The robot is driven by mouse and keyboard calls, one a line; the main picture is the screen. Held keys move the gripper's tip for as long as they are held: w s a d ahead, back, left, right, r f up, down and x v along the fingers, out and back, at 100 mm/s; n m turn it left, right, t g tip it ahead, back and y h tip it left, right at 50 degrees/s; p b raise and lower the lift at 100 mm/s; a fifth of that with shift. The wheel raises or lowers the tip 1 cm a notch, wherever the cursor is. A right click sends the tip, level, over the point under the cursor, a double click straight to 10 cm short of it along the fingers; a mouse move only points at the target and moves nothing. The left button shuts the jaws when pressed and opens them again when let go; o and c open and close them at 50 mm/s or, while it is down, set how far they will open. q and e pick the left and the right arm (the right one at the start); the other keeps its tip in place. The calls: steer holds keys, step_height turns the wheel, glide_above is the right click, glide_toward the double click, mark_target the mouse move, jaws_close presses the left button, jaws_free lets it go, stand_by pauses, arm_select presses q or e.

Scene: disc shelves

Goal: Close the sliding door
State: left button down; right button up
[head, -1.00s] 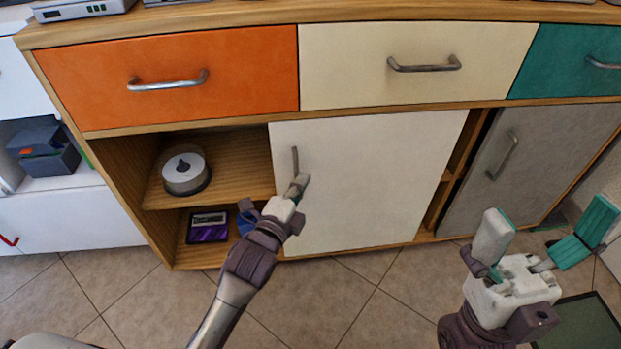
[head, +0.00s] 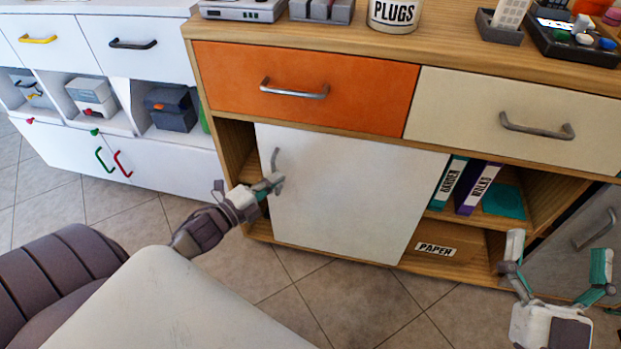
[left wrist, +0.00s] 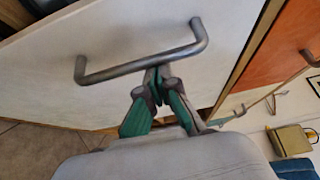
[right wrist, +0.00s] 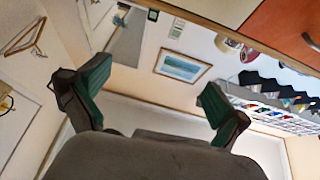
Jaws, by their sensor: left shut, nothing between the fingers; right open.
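The white sliding door (head: 345,200) covers most of the left part of the cabinet's lower opening. A narrow gap shows at its left edge, and shelves show open to its right. Its metal handle (head: 275,160) is near its left edge and spans the left wrist view (left wrist: 140,64). My left gripper (head: 272,184) is at the lower part of the handle, its fingers (left wrist: 160,84) shut with nothing between them, close against the bar; I cannot tell whether they touch it. My right gripper (head: 556,262) is open and empty in front of the cabinet's right side.
The grey door (head: 590,235) stands at the right. Binders (head: 477,187) and a PAPER box (head: 447,247) fill the exposed shelves. An orange drawer (head: 310,85) and cream drawer (head: 510,120) are above. A white cabinet (head: 150,160) stands left. The tiled floor in front is clear.

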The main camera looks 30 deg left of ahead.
arm_select(q)
steer(key=s+a, duration=0.3)
steer(key=a, duration=0.7)
steer(key=shift+a, duration=0.2)
arm_select(e)
steer(key=f+g, duration=0.1)
steer(key=w+f+g, duration=0.1)
steer(key=f, duration=0.1)
steer(key=shift+d+h, duration=0.15)
steer(key=shift+h, duration=0.25)
arm_select(q)
steer(key=shift+s, duration=0.1)
